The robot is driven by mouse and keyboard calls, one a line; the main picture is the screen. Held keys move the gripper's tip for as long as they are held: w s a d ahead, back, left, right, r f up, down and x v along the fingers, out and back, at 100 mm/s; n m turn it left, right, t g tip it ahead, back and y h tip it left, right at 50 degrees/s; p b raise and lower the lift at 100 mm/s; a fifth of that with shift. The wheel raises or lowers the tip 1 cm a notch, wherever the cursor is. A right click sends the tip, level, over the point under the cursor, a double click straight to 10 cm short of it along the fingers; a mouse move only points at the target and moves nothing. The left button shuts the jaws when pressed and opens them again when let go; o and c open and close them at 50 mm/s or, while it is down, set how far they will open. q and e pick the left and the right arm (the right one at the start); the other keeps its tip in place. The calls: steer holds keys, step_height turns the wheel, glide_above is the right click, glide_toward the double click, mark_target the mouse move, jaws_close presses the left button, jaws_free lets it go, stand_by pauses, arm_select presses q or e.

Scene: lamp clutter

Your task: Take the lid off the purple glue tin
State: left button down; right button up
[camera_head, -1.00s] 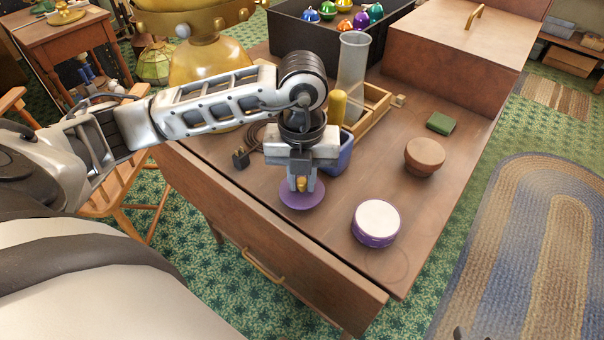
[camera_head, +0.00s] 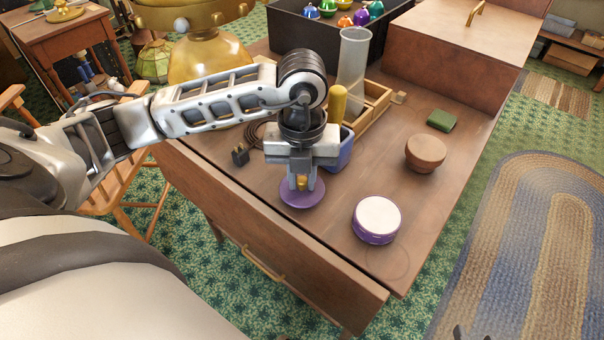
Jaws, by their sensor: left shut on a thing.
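The purple glue tin (camera_head: 376,221) stands upright near the front edge of the wooden desk, its round white top face uncovered. The purple lid (camera_head: 302,199), a disc with a small gold knob, is to the left of the tin and apart from it. My left gripper (camera_head: 302,184) points down and is shut on the lid's knob. The lid is level, at or close to the desk top; I cannot tell whether it touches. My right gripper is not clearly in view.
A brown round pot (camera_head: 426,153) and a green block (camera_head: 441,120) are at the right. Behind my gripper are a blue container (camera_head: 344,152), a wooden tray (camera_head: 377,106) and a clear glass cylinder (camera_head: 353,62). A dark plug (camera_head: 240,155) lies left. Desk around the tin is clear.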

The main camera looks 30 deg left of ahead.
arm_select(q)
steer(key=shift+f+b, duration=0.5)
steer(key=shift+f, duration=0.1)
stand_by(0.4)
steer(key=c, duration=1.5)
jaws_free()
steer(key=shift+r, duration=0.15)
steer(key=shift+r+p, duration=2.3)
steer(key=shift+r, duration=0.65)
steer(key=o, duration=0.6)
